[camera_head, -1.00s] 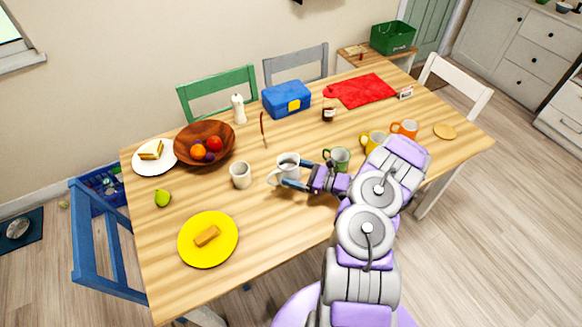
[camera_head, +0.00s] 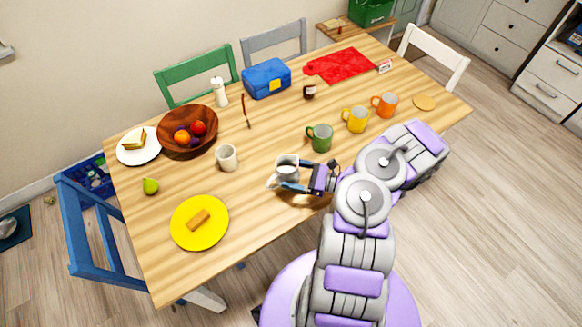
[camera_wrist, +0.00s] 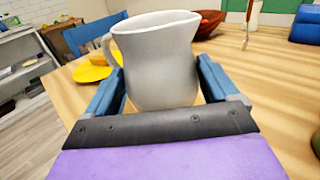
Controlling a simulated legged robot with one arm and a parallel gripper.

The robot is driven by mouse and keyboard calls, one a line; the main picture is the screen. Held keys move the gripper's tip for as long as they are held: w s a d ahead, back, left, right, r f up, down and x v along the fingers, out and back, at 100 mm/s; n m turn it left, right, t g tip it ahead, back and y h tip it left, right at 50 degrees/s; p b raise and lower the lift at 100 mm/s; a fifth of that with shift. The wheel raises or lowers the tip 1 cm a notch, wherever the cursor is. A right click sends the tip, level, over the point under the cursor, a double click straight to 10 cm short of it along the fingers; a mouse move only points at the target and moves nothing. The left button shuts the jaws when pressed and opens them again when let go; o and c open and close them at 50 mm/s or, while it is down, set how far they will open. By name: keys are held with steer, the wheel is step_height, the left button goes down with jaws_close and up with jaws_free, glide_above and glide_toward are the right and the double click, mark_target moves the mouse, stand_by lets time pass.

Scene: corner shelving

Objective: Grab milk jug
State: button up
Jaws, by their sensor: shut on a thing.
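The milk jug (camera_head: 287,164) is a whitish-grey pitcher with a spout and a side handle. My gripper (camera_head: 288,184) is shut on it near the table's front edge. In the wrist view the jug (camera_wrist: 158,65) stands upright between the two blue fingers of my gripper (camera_wrist: 165,100). Its handle is on the left and its spout on the right. In the head view a shadow lies on the table below the gripper, and the jug looks lifted a little. The jug's base is partly hidden by the gripper in the wrist view.
On the wooden table (camera_head: 265,215), a white cup (camera_head: 227,158) stands left of the jug and a green mug (camera_head: 320,137) behind it to the right. A yellow plate (camera_head: 182,231) lies front left. A wooden bowl (camera_head: 170,144) of fruit is at the back left.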

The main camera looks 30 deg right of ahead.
steer(key=shift+s+a+r, duration=0.1)
steer(key=shift+s, duration=0.65)
